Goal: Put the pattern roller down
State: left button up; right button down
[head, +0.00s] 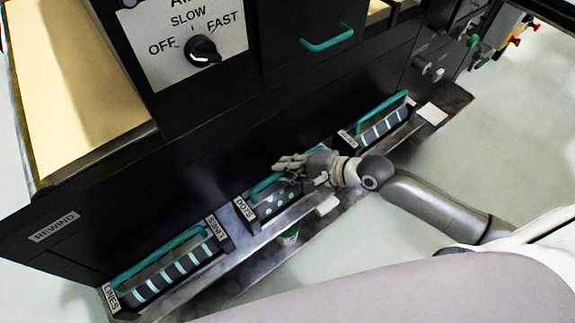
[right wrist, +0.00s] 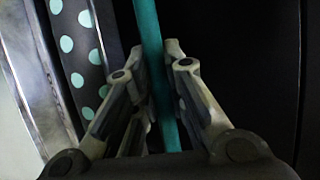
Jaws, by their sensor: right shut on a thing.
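The pattern roller is a dark cylinder with pale teal dots (head: 280,201) and a teal handle bar (head: 264,186). It lies in the middle of the long metal tray (head: 240,262), by a label reading DOTS. My right gripper (head: 291,164) is at the right part of its handle. In the right wrist view, the gripper's fingers (right wrist: 160,85) are shut around the teal bar (right wrist: 150,30), with the dotted surface (right wrist: 80,50) to the left. The fingers hide part of the handle. Whether the roller rests fully in the tray I cannot tell. My left gripper is not in view.
A roller with line marks (head: 165,272) lies at the tray's left end and another striped roller (head: 382,124) at its right end. The black machine (head: 200,130) rises close behind the tray, with a speed knob (head: 202,50) and teal drawer handle (head: 328,38). Pale floor lies in front.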

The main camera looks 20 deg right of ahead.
jog(key=c, duration=1.9)
grip_release()
jog(key=shift+f, duration=0.1)
jog(key=o, duration=0.4)
jog(key=shift+p+v, duration=0.3)
jog(key=shift+v, duration=5.8)
